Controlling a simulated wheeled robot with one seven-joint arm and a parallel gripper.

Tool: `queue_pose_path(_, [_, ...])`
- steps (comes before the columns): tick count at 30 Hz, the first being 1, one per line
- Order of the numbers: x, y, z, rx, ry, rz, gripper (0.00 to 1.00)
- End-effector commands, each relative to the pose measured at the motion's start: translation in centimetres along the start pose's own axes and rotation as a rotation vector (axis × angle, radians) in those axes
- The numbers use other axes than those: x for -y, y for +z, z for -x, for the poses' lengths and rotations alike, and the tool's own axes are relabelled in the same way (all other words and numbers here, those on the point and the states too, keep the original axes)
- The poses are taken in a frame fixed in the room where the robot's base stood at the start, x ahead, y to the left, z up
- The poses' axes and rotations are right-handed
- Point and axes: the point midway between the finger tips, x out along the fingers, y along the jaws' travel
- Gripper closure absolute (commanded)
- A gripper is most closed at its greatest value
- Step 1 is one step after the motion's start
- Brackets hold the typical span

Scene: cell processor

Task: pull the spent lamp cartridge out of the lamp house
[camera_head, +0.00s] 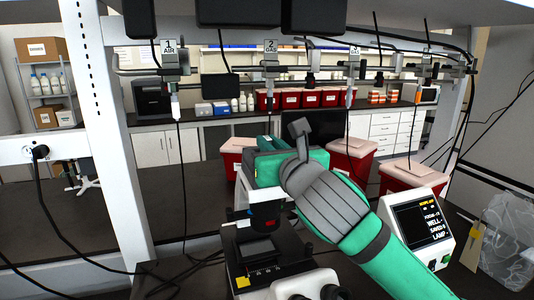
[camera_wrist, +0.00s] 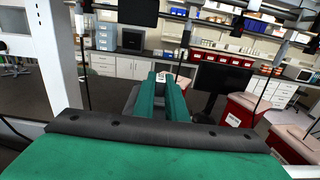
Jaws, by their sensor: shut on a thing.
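My green arm reaches in from the lower right in the head view, and my gripper (camera_head: 266,143) is at its far end, above and behind the microscope (camera_head: 262,250). In the wrist view my gripper's two teal fingers (camera_wrist: 167,92) point away, close together. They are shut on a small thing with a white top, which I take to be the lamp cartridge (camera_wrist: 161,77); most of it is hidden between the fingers. I cannot make out the lamp house clearly; my gripper and wrist cover that area. I cannot tell whether the cartridge is still inside it.
A control box (camera_head: 423,228) with a lit screen stands right of the microscope. Red bins (camera_head: 352,160) stand behind my arm. A white post (camera_head: 118,130) rises at left, with hanging cables. A dark monitor (camera_wrist: 222,92) is just right of my fingers. A clear bag (camera_head: 508,245) lies far right.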

Motion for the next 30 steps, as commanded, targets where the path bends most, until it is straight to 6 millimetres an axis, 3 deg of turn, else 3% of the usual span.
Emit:
queue_pose_path(13, [0.0, 1.1, 0.0, 0.001, -0.001, 0.001, 1.00])
queue_pose_path(24, [0.0, 3.9, 0.0, 0.000, -0.001, 0.002, 1.00])
queue_pose_path(30, [0.0, 4.3, 0.0, 0.000, -0.001, 0.001, 1.00])
